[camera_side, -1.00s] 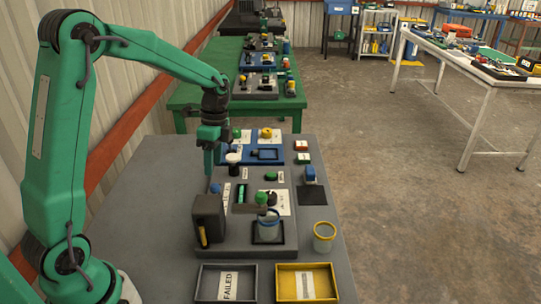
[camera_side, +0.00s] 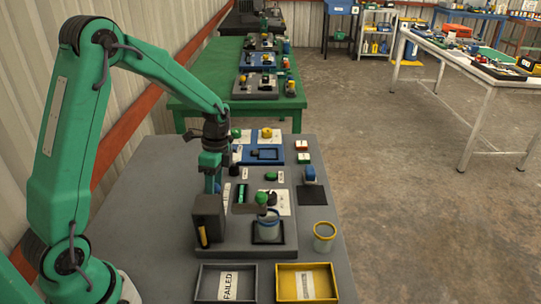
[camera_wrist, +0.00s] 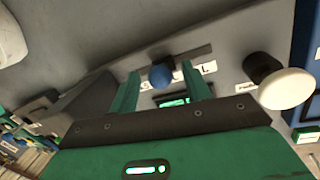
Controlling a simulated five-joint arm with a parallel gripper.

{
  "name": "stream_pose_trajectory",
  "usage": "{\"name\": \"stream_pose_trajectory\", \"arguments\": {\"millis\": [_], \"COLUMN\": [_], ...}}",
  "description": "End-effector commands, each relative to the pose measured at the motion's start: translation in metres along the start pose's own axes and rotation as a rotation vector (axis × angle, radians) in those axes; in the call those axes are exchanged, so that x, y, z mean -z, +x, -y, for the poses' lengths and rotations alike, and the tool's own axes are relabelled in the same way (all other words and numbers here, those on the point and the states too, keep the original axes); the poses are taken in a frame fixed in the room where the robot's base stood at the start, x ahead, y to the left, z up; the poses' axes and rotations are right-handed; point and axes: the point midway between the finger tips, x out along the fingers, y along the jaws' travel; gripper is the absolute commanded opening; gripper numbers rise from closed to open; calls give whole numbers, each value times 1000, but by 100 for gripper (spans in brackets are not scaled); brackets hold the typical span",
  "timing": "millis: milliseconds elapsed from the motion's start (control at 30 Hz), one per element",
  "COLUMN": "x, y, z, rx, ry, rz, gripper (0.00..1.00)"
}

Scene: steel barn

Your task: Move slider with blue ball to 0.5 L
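The slider's blue ball (camera_wrist: 161,76) stands at a dark slot (camera_wrist: 195,54) in the grey panel, toward the slot's left end in the wrist view. A white label (camera_wrist: 208,68) beside the slot shows an "L"; the rest is hidden or unreadable. My gripper (camera_wrist: 161,68) is open, with its two green fingertips on either side of the ball and a visible gap to each. In the side view my gripper (camera_side: 213,184) is low over the left part of the grey machine (camera_side: 270,244), and the ball is mostly hidden there.
A dark box (camera_side: 209,220) stands close in front of my gripper. A white-topped knob (camera_wrist: 286,88) rises to the right in the wrist view. Black (camera_side: 206,285) and yellow (camera_side: 325,270) trays lie in front.

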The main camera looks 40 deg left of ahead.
Motion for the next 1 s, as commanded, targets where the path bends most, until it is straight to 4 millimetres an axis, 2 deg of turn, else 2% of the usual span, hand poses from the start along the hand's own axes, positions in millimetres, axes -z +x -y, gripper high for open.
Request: {"name": "stream_pose_trajectory", "arguments": {"millis": [33, 233, 467, 800, 1000], "x": [0, 0, 1, 10, 11], "y": [0, 0, 0, 5, 6], "z": [0, 0, -4, -41, -48], "rx": [0, 0, 1, 11, 12], "ry": [0, 0, 1, 3, 3], "rz": [0, 0, 1, 8, 10], "gripper": [38, 0, 0, 0, 0]}}
